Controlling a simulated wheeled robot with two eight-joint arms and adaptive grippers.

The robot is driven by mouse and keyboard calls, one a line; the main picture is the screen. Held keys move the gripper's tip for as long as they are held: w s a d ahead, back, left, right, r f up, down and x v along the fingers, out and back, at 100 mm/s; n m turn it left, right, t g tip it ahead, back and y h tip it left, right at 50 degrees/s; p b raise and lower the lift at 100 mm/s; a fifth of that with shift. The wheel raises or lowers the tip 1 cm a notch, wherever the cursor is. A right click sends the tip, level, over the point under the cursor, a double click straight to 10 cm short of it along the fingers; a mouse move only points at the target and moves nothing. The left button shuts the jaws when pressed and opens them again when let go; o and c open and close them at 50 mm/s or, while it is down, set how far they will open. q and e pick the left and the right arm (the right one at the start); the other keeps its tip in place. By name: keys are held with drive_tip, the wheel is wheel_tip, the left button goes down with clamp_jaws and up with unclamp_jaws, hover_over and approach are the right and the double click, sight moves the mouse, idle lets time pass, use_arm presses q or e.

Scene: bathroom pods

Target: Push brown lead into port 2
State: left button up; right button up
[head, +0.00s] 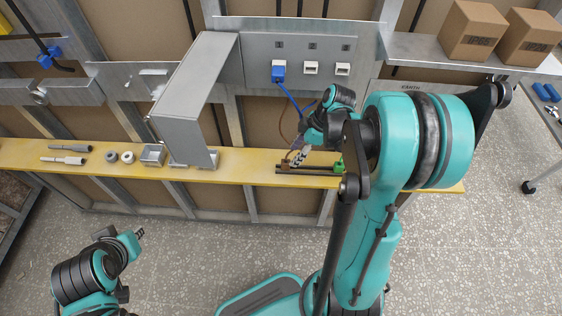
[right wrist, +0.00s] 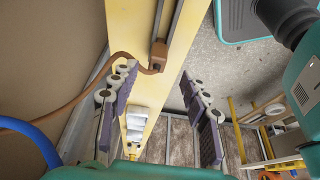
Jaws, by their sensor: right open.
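The brown lead's plug (head: 286,164) sits on a dark rail on the yellow shelf. In the right wrist view the brown plug (right wrist: 159,52) lies ahead of the fingertips, with its brown cable (right wrist: 110,57) running left. My right gripper (head: 298,158) is open and empty just over the plug; in its own view its padded fingers (right wrist: 158,76) stand wide apart. Port 2 (head: 311,68) is the middle white socket on the grey panel and looks empty. My left gripper (head: 138,234) is low at the left, away from the shelf; its jaws are too small to judge.
A blue plug (head: 278,72) is in the left port, its blue cable hanging down. The right port (head: 343,69) looks empty. A green part (head: 339,167) is at the rail's right end. A grey metal housing (head: 193,95) stands left of the panel. Cardboard boxes (head: 472,32) sit at upper right.

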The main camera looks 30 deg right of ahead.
sight(287, 162)
drive_tip(key=b+x, duration=0.1)
drive_tip(key=x, duration=0.2)
drive_tip(key=shift+d, duration=0.1)
drive_tip(key=x, duration=0.1)
drive_tip(key=b+x, duration=0.1)
drive_tip(key=x, duration=0.1)
drive_tip(key=b+x, duration=0.1)
drive_tip(key=shift+w+a+f, duration=0.2)
drive_tip(key=shift+w+a, duration=0.05)
drive_tip(key=shift+w, duration=0.1)
drive_tip(key=shift+r, duration=0.1)
clamp_jaws()
